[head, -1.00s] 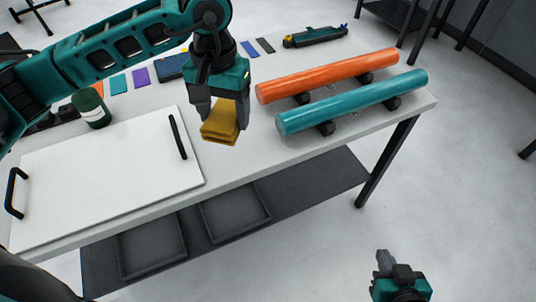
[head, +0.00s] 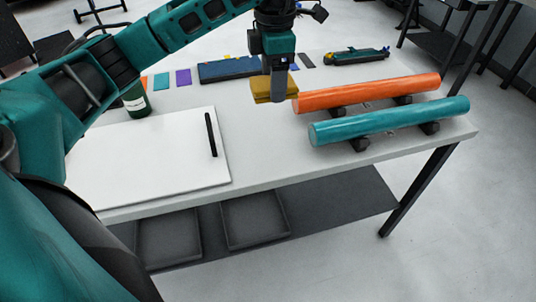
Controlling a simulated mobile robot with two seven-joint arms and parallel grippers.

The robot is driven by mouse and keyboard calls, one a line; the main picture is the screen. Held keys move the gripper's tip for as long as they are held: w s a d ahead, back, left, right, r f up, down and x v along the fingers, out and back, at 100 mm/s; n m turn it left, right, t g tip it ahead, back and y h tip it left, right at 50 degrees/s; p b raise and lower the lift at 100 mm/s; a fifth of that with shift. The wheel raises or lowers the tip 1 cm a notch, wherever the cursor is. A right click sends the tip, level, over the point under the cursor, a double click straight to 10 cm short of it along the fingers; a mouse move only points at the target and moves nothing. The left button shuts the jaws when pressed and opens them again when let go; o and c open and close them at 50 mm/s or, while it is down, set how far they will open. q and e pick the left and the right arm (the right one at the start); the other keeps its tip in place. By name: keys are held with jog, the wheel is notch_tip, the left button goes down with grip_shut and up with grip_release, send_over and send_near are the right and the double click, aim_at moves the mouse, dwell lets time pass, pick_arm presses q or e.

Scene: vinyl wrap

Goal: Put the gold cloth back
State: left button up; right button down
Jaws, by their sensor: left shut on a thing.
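The gold cloth (head: 262,91) is a folded yellow-gold pad. My left gripper (head: 277,92) is shut on it, near the left end of the orange roll. One finger covers part of the cloth. I cannot tell whether the cloth is above the table (head: 255,172) or touching it. My right gripper is not in view.
An orange roll (head: 370,92) and a teal roll (head: 390,120) lie on dark supports at the right. A white board (head: 150,160) with a black handle lies at the left.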

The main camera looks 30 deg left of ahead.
aim_at(268, 153)
pick_arm(q)
jog(key=n, duration=0.1)
jog(key=a+n, duration=0.1)
jog(key=n, duration=0.2)
jog(key=shift+w+a+r+n, duration=0.2)
jog(key=shift+w+a+n, duration=0.1)
jog(key=shift+f, duration=0.15)
jog(key=shift+n, duration=0.3)
notch_tip(268, 153, down, 20)
jog(key=shift+r+b, duration=0.15)
jog(key=shift+b, duration=0.6)
jog(key=shift+f, duration=0.2)
jog(key=o, duration=1)
